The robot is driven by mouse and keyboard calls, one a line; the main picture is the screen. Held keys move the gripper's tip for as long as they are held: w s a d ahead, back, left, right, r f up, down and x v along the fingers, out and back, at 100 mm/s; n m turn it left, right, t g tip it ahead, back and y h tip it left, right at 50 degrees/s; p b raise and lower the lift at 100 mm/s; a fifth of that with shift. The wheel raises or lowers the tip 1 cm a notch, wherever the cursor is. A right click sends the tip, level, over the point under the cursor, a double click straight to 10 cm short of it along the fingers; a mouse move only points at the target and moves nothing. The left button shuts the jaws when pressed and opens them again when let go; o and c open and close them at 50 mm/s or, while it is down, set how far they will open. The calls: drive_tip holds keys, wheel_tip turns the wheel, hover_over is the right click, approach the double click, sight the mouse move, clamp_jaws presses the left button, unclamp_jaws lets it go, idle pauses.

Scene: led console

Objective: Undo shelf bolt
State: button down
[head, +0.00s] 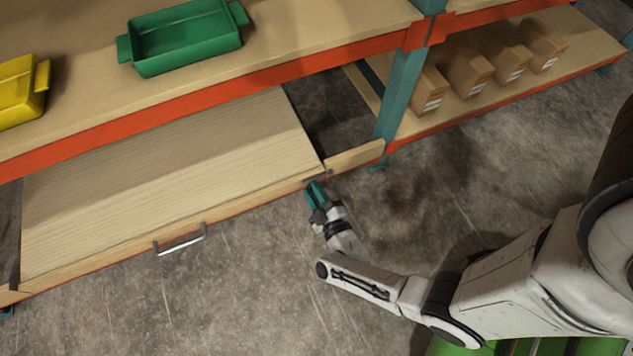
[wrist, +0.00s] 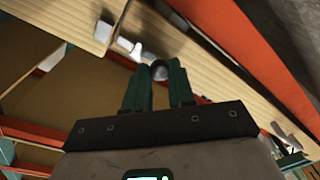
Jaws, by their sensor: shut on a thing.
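A pale wooden pull-out shelf (head: 165,175) with a metal bar handle (head: 180,244) sits below the orange beam. The shelf bolt is at the right end of its front edge, mostly hidden by my gripper in the head view. In the wrist view the bolt (wrist: 158,70) shows as a round grey metal knob between my teal fingertips, with bright metal fittings on the wood beside it. My gripper (head: 315,187) is at that corner, and it also shows in the wrist view (wrist: 160,78). Its fingers are shut on the knob. How far the bolt reaches into its catch is unclear.
A short wooden rail (head: 354,156) continues right of the shelf to a teal post (head: 400,90). A green bin (head: 185,38) and a yellow bin (head: 20,92) stand on the upper shelf. Cardboard boxes (head: 470,75) line the right shelf. The concrete floor in front is clear.

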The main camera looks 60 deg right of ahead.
drive_tip(key=shift+w+a, duration=0.15)
drive_tip(key=shift+a, duration=0.1)
drive_tip(key=c, duration=1)
unclamp_jaws()
drive_tip(key=shift+o, duration=0.2)
drive_tip(key=p+v, duration=0.2)
drive_tip(key=v, duration=0.8)
drive_tip(key=shift+s+a, duration=0.15)
drive_tip(key=shift+s, duration=0.2)
